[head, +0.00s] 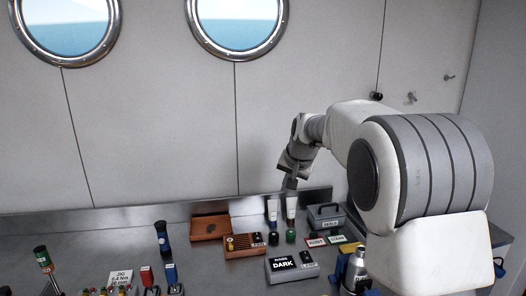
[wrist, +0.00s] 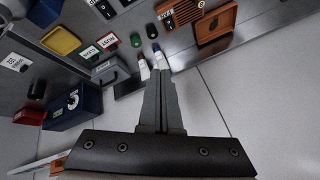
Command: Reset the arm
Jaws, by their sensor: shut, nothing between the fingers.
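My arm reaches from the right side of the head view toward the back wall, bent at its joints. My gripper (head: 290,182) points down above the back of the counter, close to two white tubes (head: 291,208). In the wrist view my gripper (wrist: 160,75) shows its two grey fingers together with nothing between them. The tubes (wrist: 145,70) appear just past the fingertips there; I cannot tell whether the fingers touch them.
A grey counter (head: 200,270) holds a wooden tray (head: 210,228), a wooden block panel (head: 245,245), a "DARK" box (head: 292,265), a grey case (head: 326,215) and several small tools at left. The wall with round portholes (head: 238,22) stands behind. Space above the counter is free at left.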

